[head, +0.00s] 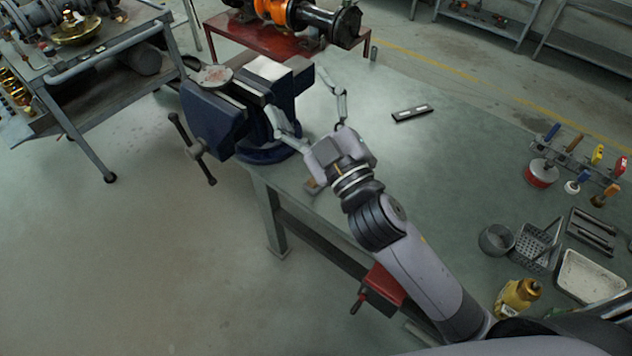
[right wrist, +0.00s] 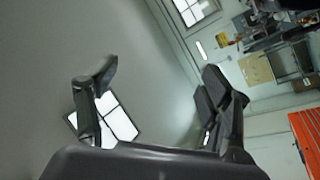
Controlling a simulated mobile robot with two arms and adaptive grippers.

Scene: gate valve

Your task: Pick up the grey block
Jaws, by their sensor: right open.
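A pale grey block-like piece (head: 268,68) shows at the top of the blue vise (head: 215,115), between its jaws. I cannot tell how firmly it is held. My right gripper (head: 298,90) is open, its two fingers spread at the right side of the vise. One finger overlaps the vise in the picture; I cannot tell whether it touches. In the right wrist view the fingers (right wrist: 160,72) stand apart with nothing between them, and the block is not seen there. My left gripper is not in view.
The vise sits at the corner of the green workbench (head: 440,165). A black flat bar (head: 412,113) lies on it. A tool rack (head: 575,160), a mesh basket (head: 537,245) and a yellow bottle (head: 517,297) stand at right. A red stand (head: 270,40) is behind.

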